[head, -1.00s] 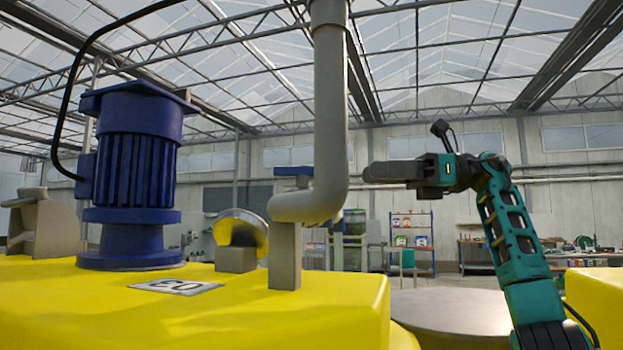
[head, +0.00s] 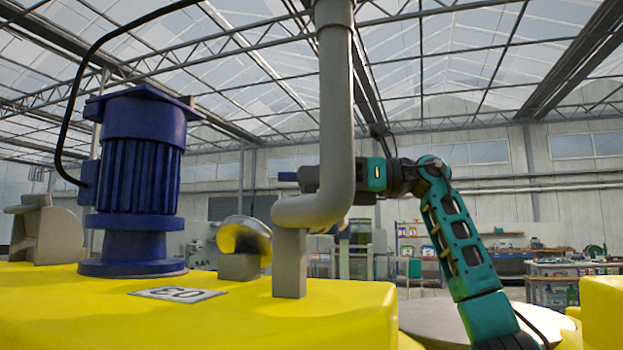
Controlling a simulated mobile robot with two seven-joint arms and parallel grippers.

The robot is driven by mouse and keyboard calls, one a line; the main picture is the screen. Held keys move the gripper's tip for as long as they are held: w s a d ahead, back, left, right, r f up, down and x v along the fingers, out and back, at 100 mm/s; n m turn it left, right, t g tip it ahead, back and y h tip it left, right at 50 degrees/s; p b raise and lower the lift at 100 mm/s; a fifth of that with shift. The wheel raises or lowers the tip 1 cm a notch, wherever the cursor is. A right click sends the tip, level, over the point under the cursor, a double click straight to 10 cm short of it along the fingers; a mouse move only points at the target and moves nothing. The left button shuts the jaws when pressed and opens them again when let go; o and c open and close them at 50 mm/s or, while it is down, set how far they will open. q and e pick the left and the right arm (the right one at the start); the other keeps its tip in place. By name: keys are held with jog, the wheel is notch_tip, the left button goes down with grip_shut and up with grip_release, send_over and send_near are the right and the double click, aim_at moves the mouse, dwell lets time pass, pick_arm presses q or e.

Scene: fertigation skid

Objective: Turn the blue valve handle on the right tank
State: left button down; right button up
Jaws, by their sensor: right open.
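A small piece of the blue valve handle (head: 287,176) shows just left of the grey vertical pipe (head: 334,120), above the yellow tank top marked 03 (head: 330,315). My right gripper (head: 306,178) is open. It reaches in from the right, level with the handle, and passes behind the pipe. Its grey fingertips show at the pipe's left side, right beside the blue handle. The pipe hides the middle of the fingers, and I cannot tell whether they touch or surround the handle. My left gripper is out of view.
A large blue motor (head: 135,185) stands on the yellow tank at left. A round yellow-faced part (head: 243,238) sits left of the pipe's bend. Another yellow tank edge (head: 603,310) shows at right. Shelves and benches stand far behind.

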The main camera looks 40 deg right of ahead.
jog(key=shift+w+a, duration=0.2)
jog(key=shift+a, duration=0.05)
jog(key=shift+c, duration=0.3)
grip_shut()
jog(key=shift+m+t+h+p, duration=0.45)
jog(key=shift+m+t+h, duration=1.8)
jog(key=shift+h, duration=0.65)
jog(key=shift+o, duration=0.3)
grip_release()
